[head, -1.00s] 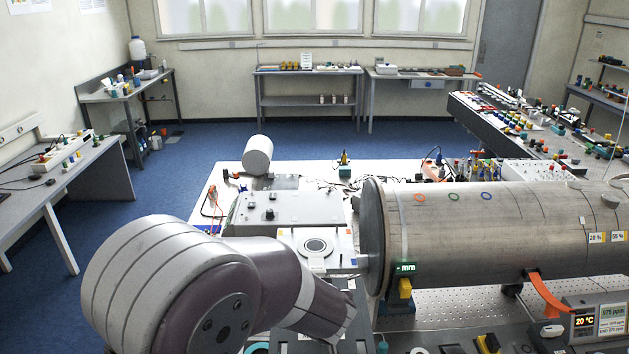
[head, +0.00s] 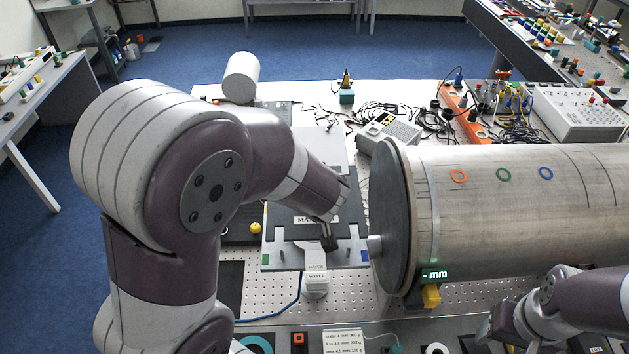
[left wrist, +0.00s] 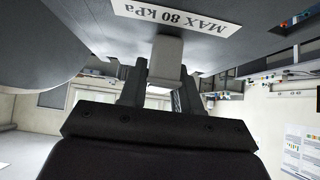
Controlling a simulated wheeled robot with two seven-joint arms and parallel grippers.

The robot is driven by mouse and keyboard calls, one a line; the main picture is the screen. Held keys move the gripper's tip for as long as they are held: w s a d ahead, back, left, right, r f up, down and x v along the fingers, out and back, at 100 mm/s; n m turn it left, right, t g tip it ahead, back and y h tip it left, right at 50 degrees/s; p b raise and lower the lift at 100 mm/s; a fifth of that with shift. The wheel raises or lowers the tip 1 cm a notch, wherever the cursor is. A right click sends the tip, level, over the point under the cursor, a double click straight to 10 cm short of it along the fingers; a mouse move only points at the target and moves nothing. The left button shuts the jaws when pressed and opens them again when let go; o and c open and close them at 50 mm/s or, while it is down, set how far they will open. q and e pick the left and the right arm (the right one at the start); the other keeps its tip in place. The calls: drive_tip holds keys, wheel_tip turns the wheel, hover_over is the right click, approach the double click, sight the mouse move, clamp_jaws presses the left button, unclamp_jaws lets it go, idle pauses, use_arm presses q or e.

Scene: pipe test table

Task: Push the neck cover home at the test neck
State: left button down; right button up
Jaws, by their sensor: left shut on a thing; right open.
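My left arm reaches in from the left in the head view. Its gripper (head: 328,238) is small and partly hidden there, over the dark board in front of the pipe's end. In the left wrist view the left gripper (left wrist: 162,72) is shut on a pale grey block (left wrist: 166,52), seemingly the neck cover. The block's far end is close to a grey surface labelled "MAX 80 kPa" (left wrist: 190,14); I cannot tell if they touch. My right gripper (head: 492,326) is open, low at the right.
The large metal pipe (head: 510,215) fills the right side. A white piece marked "WATER" (head: 316,284) stands just below the left gripper. A yellow block (head: 431,296) is under the pipe's end. Cables and a grey box (head: 390,130) lie behind.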

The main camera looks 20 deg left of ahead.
use_arm(q)
drive_tip(key=shift+w+d, duration=0.2)
drive_tip(key=shift+w+a+f+b, duration=0.2)
drive_tip(key=shift+a+f+b, duration=0.1)
drive_tip(key=shift+f, duration=0.3)
drive_tip(key=shift+w+a+f+b, duration=0.15)
drive_tip(key=shift+a+f+b, duration=0.15)
drive_tip(key=shift+f, duration=0.3)
drive_tip(key=shift+s+a+f, duration=0.1)
drive_tip(key=shift+s+f, duration=0.1)
drive_tip(key=shift+f, duration=0.05)
drive_tip(key=shift+s+f+b, duration=0.1)
drive_tip(key=shift+f+b, duration=0.2)
drive_tip(key=shift+b, duration=0.25)
drive_tip(key=shift+d+f+b, duration=0.35)
drive_tip(key=shift+f+b, duration=0.2)
drive_tip(key=shift+f, duration=0.05)
drive_tip(key=shift+w+f+b, duration=0.2)
drive_tip(key=shift+f+b, duration=0.35)
drive_tip(key=shift+f, duration=0.2)
drive_tip(key=shift+a+r, duration=0.2)
drive_tip(key=shift+s+d+r+p, duration=0.1)
drive_tip(key=shift+s+p, duration=0.1)
drive_tip(key=shift+p, duration=0.15)
drive_tip(key=shift+d, duration=0.15)
use_arm(e)
drive_tip(key=f, duration=0.2)
drive_tip(key=w+f, duration=0.1)
drive_tip(key=shift+a+f, duration=0.35)
